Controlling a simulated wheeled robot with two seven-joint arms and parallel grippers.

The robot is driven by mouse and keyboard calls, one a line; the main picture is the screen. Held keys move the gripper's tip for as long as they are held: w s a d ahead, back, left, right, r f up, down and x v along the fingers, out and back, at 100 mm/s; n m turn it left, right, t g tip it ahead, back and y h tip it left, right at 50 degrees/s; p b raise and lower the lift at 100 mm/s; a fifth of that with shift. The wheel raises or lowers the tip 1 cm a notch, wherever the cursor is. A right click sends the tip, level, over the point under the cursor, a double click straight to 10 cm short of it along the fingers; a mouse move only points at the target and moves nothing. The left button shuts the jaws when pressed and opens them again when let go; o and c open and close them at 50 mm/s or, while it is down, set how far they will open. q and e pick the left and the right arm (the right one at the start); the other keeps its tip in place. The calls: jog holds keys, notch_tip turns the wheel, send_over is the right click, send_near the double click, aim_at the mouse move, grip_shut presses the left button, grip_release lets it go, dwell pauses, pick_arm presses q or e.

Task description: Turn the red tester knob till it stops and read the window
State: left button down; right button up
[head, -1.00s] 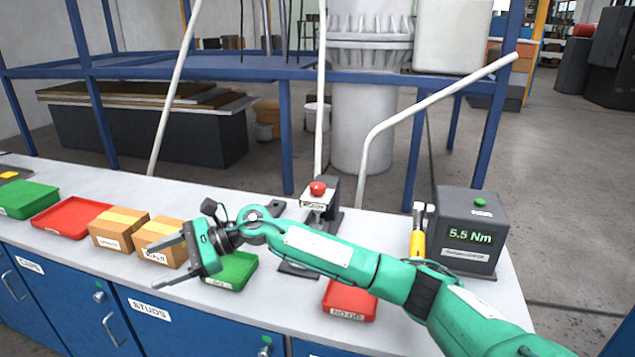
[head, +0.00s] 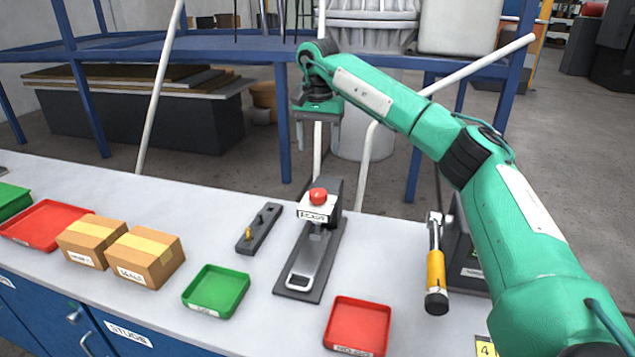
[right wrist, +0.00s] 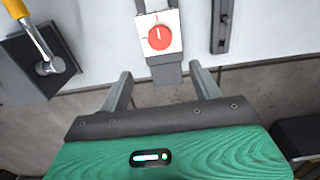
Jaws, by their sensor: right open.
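The red knob (head: 317,195) sits on the white head of a dark tester stand (head: 332,243) on the bench. In the right wrist view the knob (right wrist: 160,38) is round, on a white square plate with small marks around it. A small label (head: 313,215) shows on the front of the white head; its text is too small to read. My right gripper (head: 313,145) hangs above the knob, fingers down, open and empty. In the right wrist view its fingers (right wrist: 160,78) are apart, with the knob beyond their tips, untouched. My left gripper is out of view.
A green tray (head: 217,311) and a red tray (head: 384,325) stand in front of the tester. A dark rack (head: 259,230) lies left of it. A yellow-handled tool (head: 436,270) stands right, by a dark box partly behind my arm. Two cartons (head: 145,277) are at left.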

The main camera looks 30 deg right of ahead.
notch_tip(320, 180, down, 2)
jog(key=p, duration=0.1)
send_over(318, 192)
notch_tip(318, 192, down, 4)
jog(key=shift+f, duration=0.25)
notch_tip(318, 192, down, 6)
jog(key=shift+f+p, duration=0.1)
jog(key=shift+p, duration=0.55)
jog(key=shift+f, duration=0.15)
jog(key=shift+a, duration=0.1)
jog(key=shift+c, duration=1.2)
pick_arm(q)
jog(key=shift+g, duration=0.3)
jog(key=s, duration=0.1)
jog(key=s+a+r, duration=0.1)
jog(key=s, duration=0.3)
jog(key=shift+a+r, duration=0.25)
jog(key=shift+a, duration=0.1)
pick_arm(e)
jog(key=c, duration=0.7)
